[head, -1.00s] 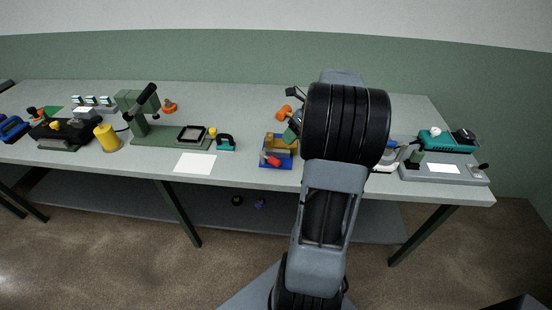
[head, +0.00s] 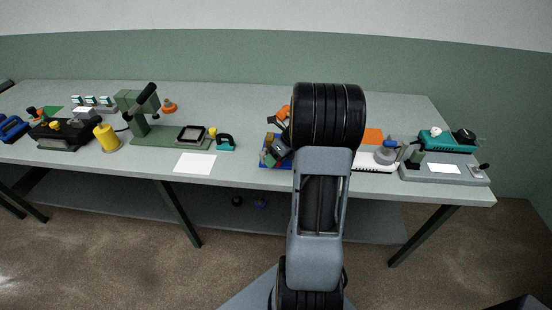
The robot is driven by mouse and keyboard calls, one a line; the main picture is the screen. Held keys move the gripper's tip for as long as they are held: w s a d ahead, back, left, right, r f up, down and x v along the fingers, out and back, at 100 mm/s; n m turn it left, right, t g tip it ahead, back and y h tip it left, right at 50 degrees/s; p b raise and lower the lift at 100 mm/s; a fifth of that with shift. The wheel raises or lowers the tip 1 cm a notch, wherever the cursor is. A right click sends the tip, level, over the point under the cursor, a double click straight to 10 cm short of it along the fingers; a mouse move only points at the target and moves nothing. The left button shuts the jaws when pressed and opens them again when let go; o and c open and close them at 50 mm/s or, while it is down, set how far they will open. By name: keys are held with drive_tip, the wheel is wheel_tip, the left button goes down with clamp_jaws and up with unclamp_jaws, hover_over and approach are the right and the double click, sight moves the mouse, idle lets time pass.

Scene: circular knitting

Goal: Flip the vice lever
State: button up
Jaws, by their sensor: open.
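The vice, with a blue base (head: 266,164) and a yellow body, sits near the front edge of the table in the head view, just left of my arm.
A green press (head: 140,110) with a base plate and a teal tape dispenser (head: 226,142) stand to the left. A white sheet (head: 195,163) lies at the front edge. A white device (head: 375,161) and a grey machine (head: 445,168) stand to the right.

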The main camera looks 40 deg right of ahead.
drive_tip(key=shift+c, duration=0.2)
clamp_jaws()
